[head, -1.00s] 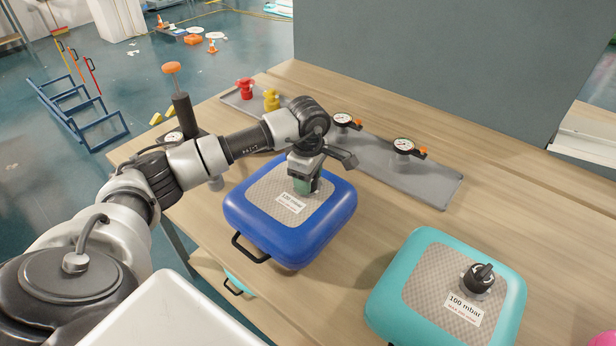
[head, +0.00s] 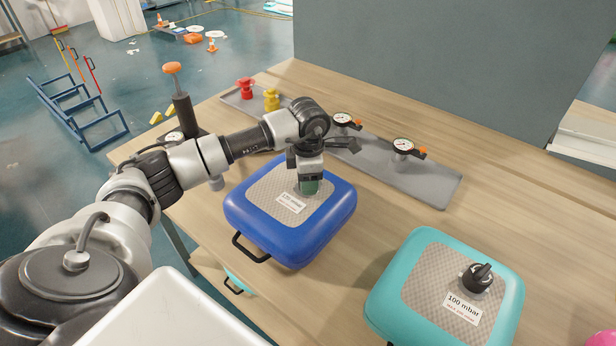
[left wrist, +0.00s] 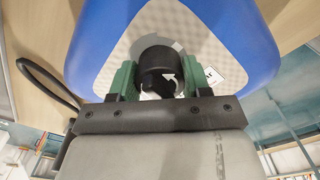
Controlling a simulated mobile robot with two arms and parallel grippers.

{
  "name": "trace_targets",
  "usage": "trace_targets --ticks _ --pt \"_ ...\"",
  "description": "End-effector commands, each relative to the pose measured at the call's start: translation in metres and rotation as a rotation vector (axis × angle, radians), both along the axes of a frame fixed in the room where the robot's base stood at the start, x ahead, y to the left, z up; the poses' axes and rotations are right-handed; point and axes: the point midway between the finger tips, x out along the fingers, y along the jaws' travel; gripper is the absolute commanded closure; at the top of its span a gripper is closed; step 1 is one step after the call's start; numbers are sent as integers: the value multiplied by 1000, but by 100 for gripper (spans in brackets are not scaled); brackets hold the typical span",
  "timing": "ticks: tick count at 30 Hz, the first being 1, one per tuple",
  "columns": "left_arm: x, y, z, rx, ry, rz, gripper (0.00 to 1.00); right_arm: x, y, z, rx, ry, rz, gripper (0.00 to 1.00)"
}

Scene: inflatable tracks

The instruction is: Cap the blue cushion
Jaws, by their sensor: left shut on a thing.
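The blue cushion (head: 318,229) lies on the wooden table, with a grey patterned panel, a white label and a black handle at its near left edge. My left gripper (head: 309,187) points down at the panel. In the left wrist view its green fingers (left wrist: 154,82) are shut on a black cap (left wrist: 157,68) with a white arrow, at the cushion's (left wrist: 235,42) panel. The fingers hide the cap in the head view. I cannot tell whether the cap is fully seated. My right gripper is not in view.
A teal cushion (head: 386,296) with a black knob (head: 478,277) lies at the front right. A hand pump (head: 181,105) stands at the left.

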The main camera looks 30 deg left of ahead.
Motion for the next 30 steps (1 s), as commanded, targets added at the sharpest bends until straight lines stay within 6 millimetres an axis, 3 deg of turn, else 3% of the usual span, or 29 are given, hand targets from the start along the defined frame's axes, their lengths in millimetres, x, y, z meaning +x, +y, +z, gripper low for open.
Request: trace_targets --ticks 2,3,9,20,30 --pt "0 0 0 0 0 -2 75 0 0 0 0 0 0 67" --pt "0 0 0 0 0 -2 49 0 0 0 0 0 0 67" --pt "0 0 0 0 0 -4 23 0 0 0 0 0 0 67" --pt "1 0 8 1 -2 -5 23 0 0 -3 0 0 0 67" --pt "1 0 72 -1 -5 -4 23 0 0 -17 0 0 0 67"
